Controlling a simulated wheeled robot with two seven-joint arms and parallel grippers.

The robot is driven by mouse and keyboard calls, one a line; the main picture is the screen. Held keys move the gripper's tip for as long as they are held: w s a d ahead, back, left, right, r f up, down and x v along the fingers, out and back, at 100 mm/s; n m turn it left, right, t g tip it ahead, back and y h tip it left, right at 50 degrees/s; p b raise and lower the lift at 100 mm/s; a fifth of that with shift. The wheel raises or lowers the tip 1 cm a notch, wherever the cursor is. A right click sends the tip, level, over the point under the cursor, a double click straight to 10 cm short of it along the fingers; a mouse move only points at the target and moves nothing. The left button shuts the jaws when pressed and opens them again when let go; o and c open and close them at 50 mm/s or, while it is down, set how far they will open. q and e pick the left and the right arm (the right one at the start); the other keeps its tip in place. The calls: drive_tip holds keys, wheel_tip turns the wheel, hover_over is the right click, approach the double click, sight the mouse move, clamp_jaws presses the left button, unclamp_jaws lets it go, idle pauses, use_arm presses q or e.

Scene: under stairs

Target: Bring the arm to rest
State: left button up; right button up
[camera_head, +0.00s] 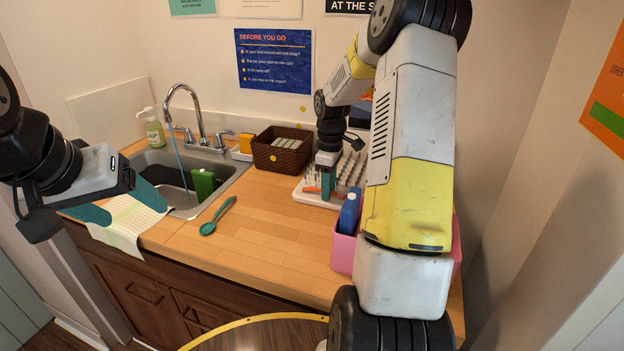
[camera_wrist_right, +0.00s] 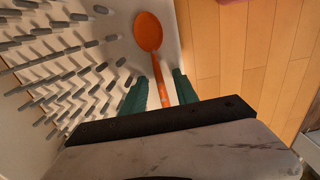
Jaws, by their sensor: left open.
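My right gripper (camera_head: 328,185) is lowered over the white peg drying rack (camera_head: 309,197) on the counter. In the right wrist view its teal fingers (camera_wrist_right: 160,92) stand apart, with gaps beside the handle of an orange spoon (camera_wrist_right: 149,32) between them. The spoon lies along the pegless edge of the rack, and its lower handle end is hidden by the gripper. My left gripper (camera_head: 120,204) is open and empty, held up in front of the sink at the left, above a striped cloth.
A teal spoon (camera_head: 214,219) lies on the counter, with bare wood around it. The sink (camera_head: 232,172) holds a green block-like item (camera_head: 203,184). A brown basket (camera_head: 268,155) stands behind. A pink bin (camera_head: 342,252) with a blue bottle (camera_head: 348,213) stands close to my right arm.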

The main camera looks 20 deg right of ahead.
wheel_tip(320, 180, up, 8)
drive_tip(key=shift+s+a+r, duration=0.1)
drive_tip(key=shift+a, duration=0.05)
drive_tip(key=s+a+r+m+t, duration=0.25)
drive_tip(key=s+a+r, duration=0.25)
drive_tip(key=s+r, duration=0.35)
drive_tip(key=s+a+r+m+t+y, duration=0.1)
drive_tip(key=s+a+r+m+t, duration=0.1)
drive_tip(key=s, duration=0.6)
drive_tip(key=s+a+r+m+t+y, duration=0.1)
drive_tip(key=s+a+r+m, duration=0.1)
drive_tip(key=s+a+m, duration=0.3)
drive_tip(key=s, duration=0.3)
drive_tip(key=shift+s+a+t, duration=0.25)
drive_tip(key=shift+a+t, duration=0.1)
drive_tip(key=shift+a, duration=0.05)
